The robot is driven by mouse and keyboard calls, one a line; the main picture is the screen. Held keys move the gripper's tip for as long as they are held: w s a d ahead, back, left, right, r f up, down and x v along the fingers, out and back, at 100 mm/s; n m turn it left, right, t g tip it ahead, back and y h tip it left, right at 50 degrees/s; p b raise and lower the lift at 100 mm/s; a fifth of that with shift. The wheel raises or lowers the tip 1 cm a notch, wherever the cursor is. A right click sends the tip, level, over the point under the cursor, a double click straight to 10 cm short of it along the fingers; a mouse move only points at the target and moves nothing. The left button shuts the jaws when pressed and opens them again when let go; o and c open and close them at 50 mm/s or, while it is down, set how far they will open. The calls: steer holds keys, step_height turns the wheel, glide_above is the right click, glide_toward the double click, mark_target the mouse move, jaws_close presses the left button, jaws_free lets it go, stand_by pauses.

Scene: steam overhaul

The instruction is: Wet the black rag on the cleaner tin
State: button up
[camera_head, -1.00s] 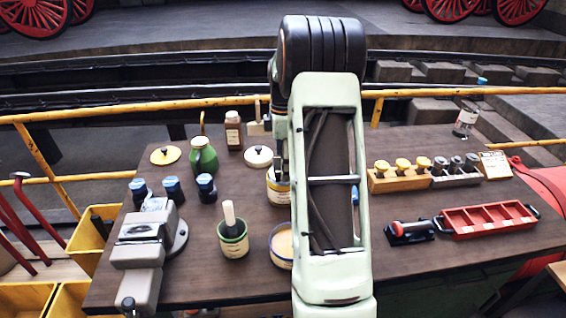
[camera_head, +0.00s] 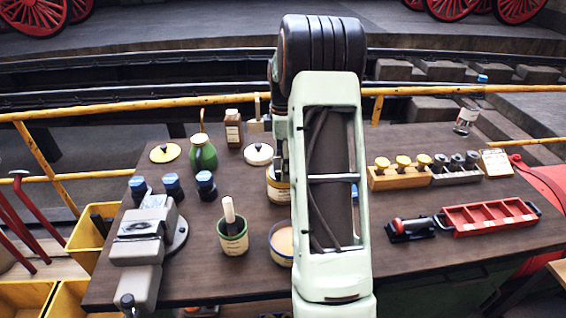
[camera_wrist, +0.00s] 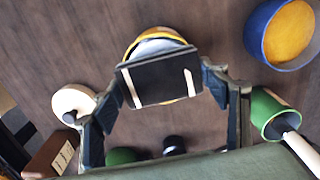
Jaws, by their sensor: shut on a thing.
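My gripper (camera_wrist: 166,82) is shut on the black rag (camera_wrist: 160,80), a dark folded pad with pale stripes, seen between the fingers in the wrist view. The rag is over the cleaner tin (camera_wrist: 131,45), a round tin with a yellow rim and a pale inside. The rag hides much of the opening, and I cannot tell whether it touches the tin. In the head view the tin (camera_head: 277,190) stands mid-table, partly behind my arm. My fingertips and the rag are mostly hidden there.
A blue tin with orange contents (camera_head: 280,243) and a green pot with a brush (camera_head: 233,241) stand in front. A white lid (camera_head: 258,154), green can (camera_head: 203,156) and brown bottle (camera_head: 233,128) are behind. A vise (camera_head: 145,235) is left; a red tray (camera_head: 488,218) is right.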

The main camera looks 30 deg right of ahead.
stand_by(0.4)
steer(key=shift+r+p, duration=2.6)
steer(key=shift+r, duration=0.95)
steer(key=shift+f, duration=0.1)
steer(key=s+a+m, duration=0.1)
steer(key=a+m, duration=0.5)
steer(key=a, duration=0.7)
steer(key=s+a+m, duration=0.2)
steer(key=a+m, duration=0.5)
steer(key=a, duration=0.5)
steer(key=shift+s+a+f, duration=0.25)
steer(key=shift+a, duration=0.1)
